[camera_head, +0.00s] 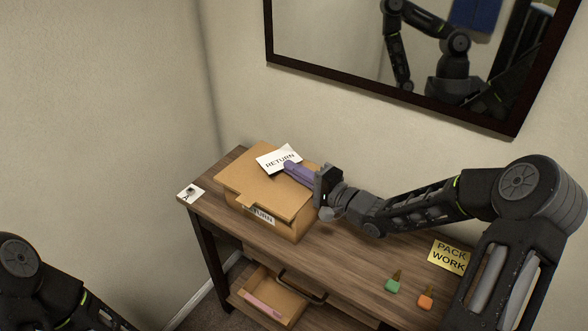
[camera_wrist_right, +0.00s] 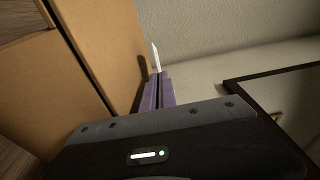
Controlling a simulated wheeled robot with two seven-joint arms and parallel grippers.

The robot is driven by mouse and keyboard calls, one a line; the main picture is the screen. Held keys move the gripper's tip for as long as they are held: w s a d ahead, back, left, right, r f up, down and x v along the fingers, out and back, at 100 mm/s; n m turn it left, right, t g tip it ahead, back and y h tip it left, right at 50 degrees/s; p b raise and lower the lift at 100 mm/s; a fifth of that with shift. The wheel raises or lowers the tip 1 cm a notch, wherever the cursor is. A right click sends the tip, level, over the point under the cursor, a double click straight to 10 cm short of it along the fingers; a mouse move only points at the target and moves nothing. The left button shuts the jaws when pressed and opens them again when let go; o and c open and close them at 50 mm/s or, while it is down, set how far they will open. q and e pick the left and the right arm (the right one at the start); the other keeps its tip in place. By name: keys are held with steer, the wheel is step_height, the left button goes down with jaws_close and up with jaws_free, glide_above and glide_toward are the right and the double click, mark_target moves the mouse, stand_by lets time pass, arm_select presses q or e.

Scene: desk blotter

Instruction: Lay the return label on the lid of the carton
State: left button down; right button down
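The return label (camera_head: 279,159), a white card printed RETURN, is over the far part of the lid (camera_head: 262,192) of the brown carton (camera_head: 290,228). My right gripper (camera_head: 290,170) has purple fingers and is shut on the label's near right edge. In the right wrist view the label (camera_wrist_right: 155,56) shows nearly edge-on as a thin white strip beyond the closed fingers (camera_wrist_right: 158,88), beside the brown carton (camera_wrist_right: 105,45). I cannot tell whether it touches the lid. My left gripper is out of view; only part of the left arm shows.
The carton stands on a wooden desk (camera_head: 340,258). A small white card (camera_head: 191,193) lies at its left end. A yellow PACK WORK sign (camera_head: 448,256), a green-based item (camera_head: 392,285) and an orange-based item (camera_head: 425,300) are at right. A framed mirror (camera_head: 400,95) hangs behind.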

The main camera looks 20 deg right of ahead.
steer(key=shift+f+b, duration=0.3)
steer(key=shift+f, duration=0.35)
steer(key=c, duration=2)
jaws_free()
steer(key=shift+r+p, duration=0.4)
steer(key=shift+r, duration=0.2)
steer(key=v, duration=1.2)
steer(key=shift+b, duration=0.4)
